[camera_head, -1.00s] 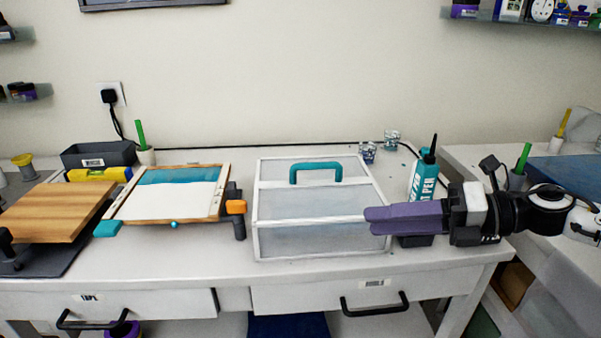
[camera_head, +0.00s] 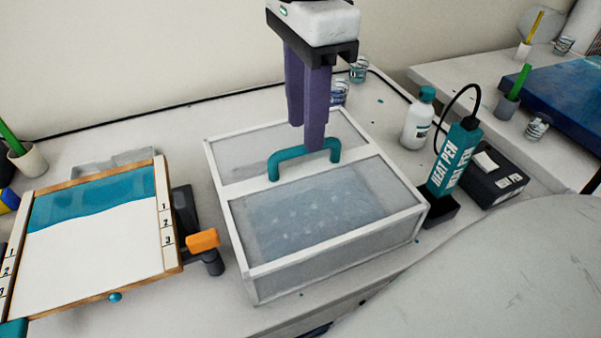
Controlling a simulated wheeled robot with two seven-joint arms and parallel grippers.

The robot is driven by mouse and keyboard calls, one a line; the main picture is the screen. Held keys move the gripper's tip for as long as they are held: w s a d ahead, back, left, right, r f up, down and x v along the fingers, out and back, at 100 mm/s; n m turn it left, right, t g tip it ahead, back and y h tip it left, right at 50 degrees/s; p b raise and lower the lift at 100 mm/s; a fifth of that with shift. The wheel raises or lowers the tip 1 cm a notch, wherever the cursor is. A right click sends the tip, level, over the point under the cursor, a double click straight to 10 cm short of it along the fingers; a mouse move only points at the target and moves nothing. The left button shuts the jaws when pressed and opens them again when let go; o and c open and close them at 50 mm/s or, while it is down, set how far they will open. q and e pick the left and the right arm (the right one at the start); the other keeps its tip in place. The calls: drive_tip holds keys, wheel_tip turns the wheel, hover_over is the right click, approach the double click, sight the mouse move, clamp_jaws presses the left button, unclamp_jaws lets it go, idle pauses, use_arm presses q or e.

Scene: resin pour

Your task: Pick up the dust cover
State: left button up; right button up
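The dust cover (camera_head: 320,212) is a white-framed box with translucent grey panels, standing on the white workbench in the middle of the view. A teal handle (camera_head: 290,156) arches over the bar across its top. My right gripper (camera_head: 305,138) points down from above at the handle. Its two purple fingers are apart, and the nearer fingertip overlaps the handle bar in the picture. I cannot tell whether the fingers touch the handle. The farther fingertip ends just behind the handle. My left gripper is out of view.
A wood-framed board (camera_head: 90,255) with an orange-knobbed clamp (camera_head: 203,241) lies to the left. Small glass cups (camera_head: 358,70) stand behind.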

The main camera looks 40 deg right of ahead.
sight(305, 179)
drive_tip(key=shift+w+d+f+p, duration=0.1)
drive_tip(key=shift+f+p, duration=0.05)
drive_tip(key=shift+f, duration=1.45)
drive_tip(key=shift+w+d+f+p, duration=0.1)
drive_tip(key=shift+f+p, duration=0.05)
drive_tip(key=shift+f, duration=1.4)
clamp_jaws()
drive_tip(key=shift+r, duration=0.1)
